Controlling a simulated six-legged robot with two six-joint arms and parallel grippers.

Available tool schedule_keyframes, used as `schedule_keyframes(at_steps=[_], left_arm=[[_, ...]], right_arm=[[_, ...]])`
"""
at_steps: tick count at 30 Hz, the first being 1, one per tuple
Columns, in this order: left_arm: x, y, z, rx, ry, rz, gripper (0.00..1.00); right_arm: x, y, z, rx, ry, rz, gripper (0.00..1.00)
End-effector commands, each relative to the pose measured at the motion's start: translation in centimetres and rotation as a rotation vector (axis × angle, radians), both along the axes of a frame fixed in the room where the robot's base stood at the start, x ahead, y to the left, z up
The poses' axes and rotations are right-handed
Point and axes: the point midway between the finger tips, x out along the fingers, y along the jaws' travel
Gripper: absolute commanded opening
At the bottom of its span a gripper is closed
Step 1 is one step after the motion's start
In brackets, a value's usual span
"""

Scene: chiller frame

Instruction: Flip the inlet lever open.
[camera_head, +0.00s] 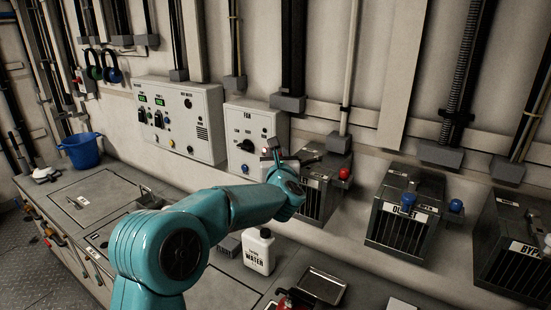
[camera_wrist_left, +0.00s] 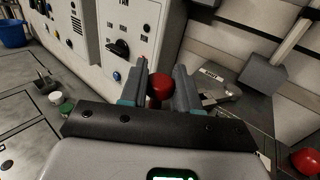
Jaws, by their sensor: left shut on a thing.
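The inlet box (camera_head: 320,192) is a dark grey louvred unit on the wall side, partly hidden behind my left arm. My left gripper (camera_head: 275,152) is at its upper left side in the head view. In the left wrist view, the gripper's two fingers (camera_wrist_left: 160,84) are closed around a red ball knob (camera_wrist_left: 160,92), which appears to be the inlet lever's end. The lever's shaft is mostly hidden. A second red ball (camera_head: 345,173) sits at the box's right side; a red ball also shows at the lower right in the left wrist view (camera_wrist_left: 305,161). My right gripper is out of view.
The outlet box (camera_head: 400,228) with blue balls and the bypass box (camera_head: 512,250) stand to the right. A fan panel (camera_head: 247,143) is just left of my gripper. A white water jug (camera_head: 259,252) and metal tray (camera_head: 320,286) stand on the bench below my arm.

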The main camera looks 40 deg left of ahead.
Motion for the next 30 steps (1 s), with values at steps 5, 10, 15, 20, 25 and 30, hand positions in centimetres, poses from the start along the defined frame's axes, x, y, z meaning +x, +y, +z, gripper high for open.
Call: schedule_keyframes(at_steps=[5,10,15,20,25,30], left_arm=[[-0.7,-1.8,0.1,0.003,-0.014,0.122,0.0],[-1.2,-3.5,0.3,0.005,-0.011,0.256,0.0],[-1.5,-5.0,0.5,0.005,-0.011,0.376,0.0],[-1.6,-6.2,0.6,0.006,-0.009,0.467,0.0],[-1.6,-7.0,0.7,0.007,-0.011,0.528,0.0],[-1.6,-7.3,0.7,0.007,-0.012,0.558,0.0]], right_arm=[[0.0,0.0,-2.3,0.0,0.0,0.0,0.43],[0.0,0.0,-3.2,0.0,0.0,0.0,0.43],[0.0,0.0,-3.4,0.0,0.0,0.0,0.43],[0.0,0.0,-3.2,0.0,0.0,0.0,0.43],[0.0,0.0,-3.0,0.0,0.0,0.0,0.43],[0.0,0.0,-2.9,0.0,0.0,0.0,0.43]])
